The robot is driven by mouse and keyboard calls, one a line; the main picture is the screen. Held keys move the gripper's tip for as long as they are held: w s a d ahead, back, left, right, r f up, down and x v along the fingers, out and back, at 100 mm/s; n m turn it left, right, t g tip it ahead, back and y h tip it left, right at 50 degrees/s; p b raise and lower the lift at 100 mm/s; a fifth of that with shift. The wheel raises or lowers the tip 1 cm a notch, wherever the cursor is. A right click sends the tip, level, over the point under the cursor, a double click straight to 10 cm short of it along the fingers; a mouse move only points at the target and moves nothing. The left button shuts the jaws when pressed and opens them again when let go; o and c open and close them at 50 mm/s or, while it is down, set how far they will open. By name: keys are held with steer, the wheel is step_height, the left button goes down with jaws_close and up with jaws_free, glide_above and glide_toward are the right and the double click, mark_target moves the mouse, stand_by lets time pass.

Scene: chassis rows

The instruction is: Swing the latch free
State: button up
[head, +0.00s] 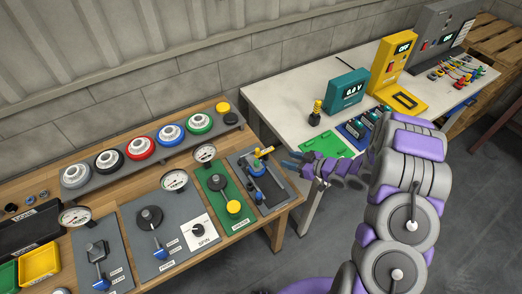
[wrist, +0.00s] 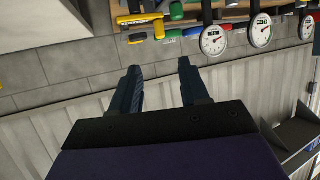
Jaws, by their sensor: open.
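A yellow bar (wrist: 140,18) shows beyond the fingertips there, near the top edge.
Left of the dark panel are a green panel (head: 215,183) with a yellow knob and grey panels with gauges. A raised shelf (head: 180,146) of coloured round fittings runs behind. A white table (head: 285,92) with meters stands to the right. The floor in front is clear.

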mark_target(257, 150)
steer(key=b+x, duration=0.1)
steer(key=x, duration=1.6)
steer(key=shift+w+a, duration=0.2)
steer(key=shift+r, duration=0.1)
steer(key=shift+d+b, duration=0.1)
steer(key=shift+b, duration=0.2)
jaws_close()
